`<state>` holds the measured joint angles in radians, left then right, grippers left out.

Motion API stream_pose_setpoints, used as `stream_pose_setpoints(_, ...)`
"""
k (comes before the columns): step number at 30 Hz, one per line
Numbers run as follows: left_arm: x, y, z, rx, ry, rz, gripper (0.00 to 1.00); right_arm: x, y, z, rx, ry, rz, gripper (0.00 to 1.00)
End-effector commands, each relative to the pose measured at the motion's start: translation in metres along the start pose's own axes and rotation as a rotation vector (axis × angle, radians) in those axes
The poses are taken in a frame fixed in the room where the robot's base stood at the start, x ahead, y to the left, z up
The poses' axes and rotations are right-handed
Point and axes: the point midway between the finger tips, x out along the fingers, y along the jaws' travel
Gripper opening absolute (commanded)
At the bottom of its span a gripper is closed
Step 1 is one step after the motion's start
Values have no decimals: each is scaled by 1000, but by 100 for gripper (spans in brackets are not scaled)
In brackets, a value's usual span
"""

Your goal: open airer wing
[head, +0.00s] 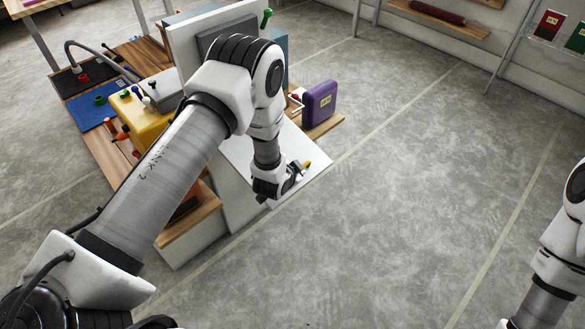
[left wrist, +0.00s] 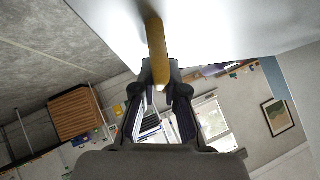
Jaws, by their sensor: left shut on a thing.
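A flat white panel (head: 308,182), which looks like the airer wing, juts out from the front of the workbench in the head view. It also fills the top of the left wrist view (left wrist: 230,25). A yellow-brown peg-like handle (left wrist: 156,45) stands against the panel, and its yellow end (head: 308,163) shows in the head view. My left gripper (head: 296,174) is over the panel. Its fingers (left wrist: 160,80) are shut on the handle's end. My left arm hides part of the panel and the bench behind it. My right gripper is out of view.
The workbench holds a yellow bin (head: 150,105), a blue mat (head: 96,112) and a purple case (head: 320,104). A wooden ledge (head: 190,222) lies beneath my left arm. Open grey floor (head: 420,180) lies to the right. Shelves (head: 445,15) stand at the back.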

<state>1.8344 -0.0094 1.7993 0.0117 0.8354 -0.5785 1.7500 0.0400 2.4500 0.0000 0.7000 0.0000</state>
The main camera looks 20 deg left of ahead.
Motion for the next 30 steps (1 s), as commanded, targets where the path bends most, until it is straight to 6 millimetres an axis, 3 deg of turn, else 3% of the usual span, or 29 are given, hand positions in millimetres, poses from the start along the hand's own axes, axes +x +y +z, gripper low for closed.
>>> stream_pose_setpoints(1,-12,-8,-12,-24,0,24,0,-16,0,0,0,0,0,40)
stream_pose_setpoints(9,-34,-22,-34,-76,2,77,0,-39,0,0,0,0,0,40)
stream_pose_setpoints(28,-40,-29,-42,-75,6,72,0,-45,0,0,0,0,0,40)
stream_pose_setpoints(30,-40,-29,-41,-75,6,72,32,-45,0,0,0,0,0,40)
